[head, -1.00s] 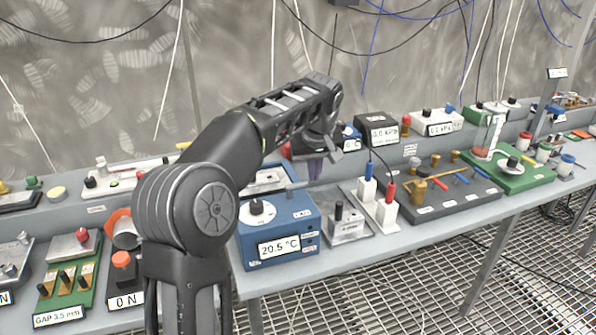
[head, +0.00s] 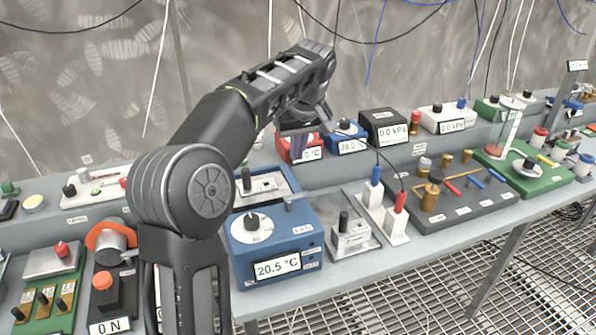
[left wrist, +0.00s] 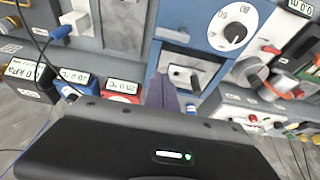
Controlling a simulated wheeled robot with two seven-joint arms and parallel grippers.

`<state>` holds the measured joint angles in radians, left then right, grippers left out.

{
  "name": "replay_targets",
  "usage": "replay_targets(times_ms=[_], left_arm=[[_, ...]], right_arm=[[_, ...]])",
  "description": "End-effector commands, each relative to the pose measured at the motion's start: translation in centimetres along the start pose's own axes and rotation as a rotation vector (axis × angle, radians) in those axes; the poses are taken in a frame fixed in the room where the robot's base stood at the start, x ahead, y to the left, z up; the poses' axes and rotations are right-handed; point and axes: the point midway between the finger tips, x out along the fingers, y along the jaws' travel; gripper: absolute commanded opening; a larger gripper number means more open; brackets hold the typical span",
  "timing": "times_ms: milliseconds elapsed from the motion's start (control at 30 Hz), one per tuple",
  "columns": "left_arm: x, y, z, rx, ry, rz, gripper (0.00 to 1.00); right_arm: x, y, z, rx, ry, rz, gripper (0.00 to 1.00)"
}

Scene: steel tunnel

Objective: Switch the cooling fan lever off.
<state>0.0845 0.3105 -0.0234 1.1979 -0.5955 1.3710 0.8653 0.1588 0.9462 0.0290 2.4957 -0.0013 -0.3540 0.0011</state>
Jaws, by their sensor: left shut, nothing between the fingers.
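The blue cooling unit (head: 238,270) stands at the front of the bench, with a white dial and a 20.5 °C display. A small grey lever (head: 289,204) is at its top right, by the FAN label; its exact position is hard to tell. In the left wrist view a grey-blue lever bar (left wrist: 172,35) shows on the blue unit (left wrist: 205,18). My left gripper (head: 307,143) is shut and empty, above and behind the unit, apart from the lever. Its purple-grey fingers also show in the left wrist view (left wrist: 161,92). My right gripper is not in view.
A white module with a black knob (head: 352,238) and white blocks with red and blue plugs (head: 390,222) stand right of the unit. Red (head: 300,150) and blue (head: 348,137) display boxes stand on the raised back shelf. Cables hang above.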

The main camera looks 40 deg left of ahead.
Motion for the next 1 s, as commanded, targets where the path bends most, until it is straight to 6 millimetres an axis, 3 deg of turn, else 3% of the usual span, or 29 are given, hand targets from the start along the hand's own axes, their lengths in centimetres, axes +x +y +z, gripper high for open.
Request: replay_targets(times_ms=[267, 600, 800, 1000], left_arm=[[3.0, -0.1, 0.0, 0.001, -0.003, -0.003, 0.00], [9.7, -0.1, 0.0, 0.000, -0.003, -0.002, 0.00], [8.7, 0.0, 2.6, 0.002, 0.000, 0.002, 0.00], [8.4, 0.0, 3.8, 0.000, 0.000, 0.001, 0.00]], right_arm=[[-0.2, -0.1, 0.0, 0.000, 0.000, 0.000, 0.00], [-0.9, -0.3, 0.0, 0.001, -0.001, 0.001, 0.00], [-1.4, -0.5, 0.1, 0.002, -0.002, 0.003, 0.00], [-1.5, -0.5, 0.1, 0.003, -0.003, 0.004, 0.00]])
